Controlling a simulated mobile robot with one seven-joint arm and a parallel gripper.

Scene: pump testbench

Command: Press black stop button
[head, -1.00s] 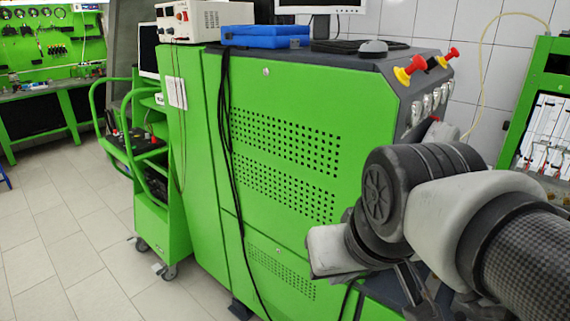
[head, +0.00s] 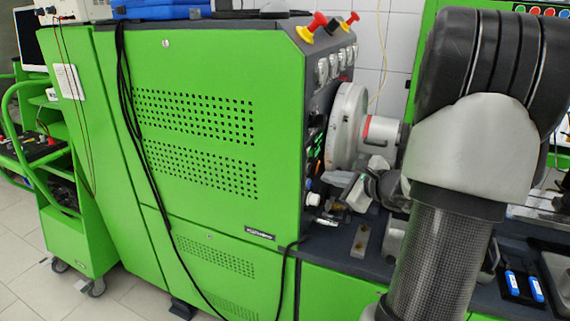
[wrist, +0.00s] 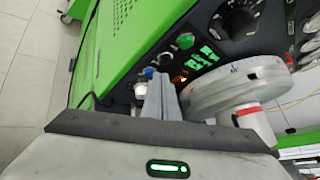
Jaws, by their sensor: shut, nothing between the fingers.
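The control panel (wrist: 200,55) on the green test bench holds the buttons and faces my gripper in the wrist view. A green button (wrist: 186,41) sits on it, and a small dark round control (wrist: 166,58) lies just below that. This dark control may be the black stop button, but its details are too small to be sure. My gripper (wrist: 160,80) is shut and empty, its fingers pointing toward the panel just below the dark control. I cannot tell any contact. In the head view, my arm and the bench parts hide most of the gripper and the button.
A large grey disc (wrist: 235,88) stands close right of the fingers; it also shows in the head view (head: 348,125). Red-and-yellow knobs (head: 312,25) top the bench. Black cables (head: 130,130) hang down its side.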

